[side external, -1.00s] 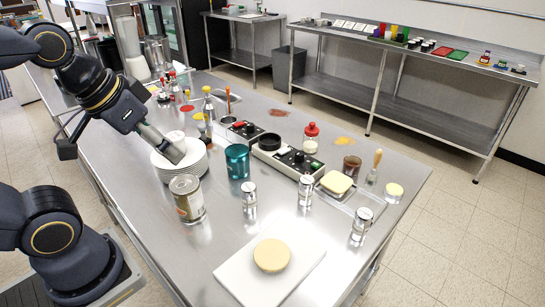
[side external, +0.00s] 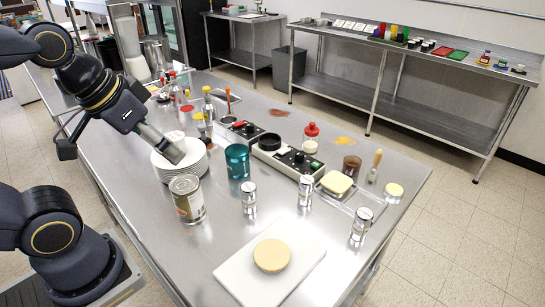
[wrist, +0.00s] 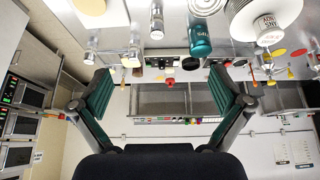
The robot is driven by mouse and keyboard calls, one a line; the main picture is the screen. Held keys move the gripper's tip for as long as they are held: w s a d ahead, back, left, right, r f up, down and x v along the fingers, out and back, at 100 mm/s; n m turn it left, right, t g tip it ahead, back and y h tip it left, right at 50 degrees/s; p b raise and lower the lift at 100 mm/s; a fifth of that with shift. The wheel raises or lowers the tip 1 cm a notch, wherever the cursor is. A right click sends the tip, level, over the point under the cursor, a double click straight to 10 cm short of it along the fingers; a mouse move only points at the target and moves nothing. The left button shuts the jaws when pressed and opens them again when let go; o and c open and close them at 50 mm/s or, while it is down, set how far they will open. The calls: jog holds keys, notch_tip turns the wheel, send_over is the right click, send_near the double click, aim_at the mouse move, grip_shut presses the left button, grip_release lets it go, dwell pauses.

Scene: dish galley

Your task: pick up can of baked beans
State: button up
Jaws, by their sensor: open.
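The can of baked beans (side external: 187,199) stands upright on the steel counter, in front of the white plate stack. It is a large can with a silver lid and a worn label. A round silver shape at the top edge of the wrist view looks like its lid (wrist: 205,5). My gripper (side external: 174,152) is above the plate stack, behind and above the can, apart from it. In the wrist view its two fingers (wrist: 163,93) are spread wide with nothing between them.
The plate stack (side external: 183,173) is directly behind the can. A teal cup (side external: 237,162) stands to its right, with a metal shaker (side external: 249,195) further right. A white cutting board (side external: 240,283) with a round yellow item (side external: 272,255) lies in front. Bare counter surrounds the can's front.

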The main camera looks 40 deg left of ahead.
jog(key=w+a+n+g, duration=0.2)
jog(key=w+a, duration=0.1)
jog(key=w, duration=0.1)
jog(key=n+g, duration=0.2)
jog(key=g, duration=0.1)
send_over(186, 183)
jog(key=d, duration=0.1)
notch_tip(186, 183, down, 4)
jog(key=shift+g, duration=0.3)
jog(key=f, duration=0.8)
jog(key=a+f, duration=0.1)
jog(key=f, duration=0.3)
jog(key=shift+n, duration=0.3)
jog(key=shift+a+f, duration=0.15)
jog(key=shift+f, duration=1.45)
jog(key=shift+a+f, duration=0.1)
jog(key=shift+f, duration=1.45)
jog(key=shift+r, duration=0.1)
jog(key=c, duration=1.6)
